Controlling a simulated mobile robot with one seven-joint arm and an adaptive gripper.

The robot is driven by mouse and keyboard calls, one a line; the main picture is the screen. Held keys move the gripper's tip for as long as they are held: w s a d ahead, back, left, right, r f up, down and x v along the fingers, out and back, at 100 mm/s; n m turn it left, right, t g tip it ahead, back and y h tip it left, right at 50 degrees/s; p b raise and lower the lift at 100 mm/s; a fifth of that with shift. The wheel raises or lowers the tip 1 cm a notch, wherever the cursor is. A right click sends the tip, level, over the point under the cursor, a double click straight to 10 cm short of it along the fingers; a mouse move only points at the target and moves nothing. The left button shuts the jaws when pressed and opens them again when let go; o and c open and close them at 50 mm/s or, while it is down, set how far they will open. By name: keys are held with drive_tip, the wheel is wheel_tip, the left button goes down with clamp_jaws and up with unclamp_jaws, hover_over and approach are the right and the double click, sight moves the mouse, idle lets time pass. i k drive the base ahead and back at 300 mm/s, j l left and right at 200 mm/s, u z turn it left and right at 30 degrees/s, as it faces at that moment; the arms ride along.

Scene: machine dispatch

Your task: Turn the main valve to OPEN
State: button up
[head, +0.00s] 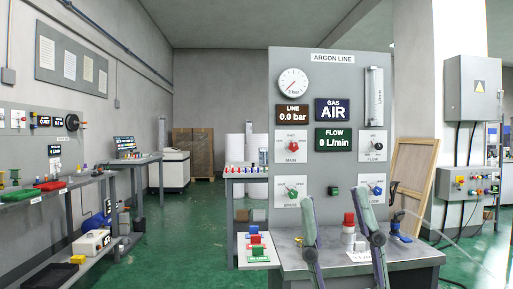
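The main valve (293,146) is a small red knob on a white plate marked MAIN, at the left of the grey ARGON LINE panel (330,225). The small position words around it are too small to read, and I cannot tell which way the knob points. My gripper (335,193) shows two grey-green fingers spread well apart, in front of the lower panel. It looks open with nothing between the fingertips, below and to the right of the main valve in the picture. The line display (293,115) reads 0.0 bar.
The panel also bears a round gauge (293,83), a flow knob (377,146), a lower-left green knob (293,192) and displays reading AIR and 0 L/min. A red-topped object (349,218) stands on the bench (415,255). Open green floor (180,240) lies to the left.

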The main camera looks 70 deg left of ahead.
sight(293, 146)
drive_tip(key=u, duration=2)
drive_tip(key=i+j, duration=0.35)
drive_tip(key=j, duration=0.15)
drive_tip(key=i+j+z, duration=0.15)
drive_tip(key=i+j, duration=0.25)
drive_tip(key=j+z, duration=0.1)
drive_tip(key=z, duration=0.85)
drive_tip(key=j+z, duration=0.15)
drive_tip(key=z, duration=0.35)
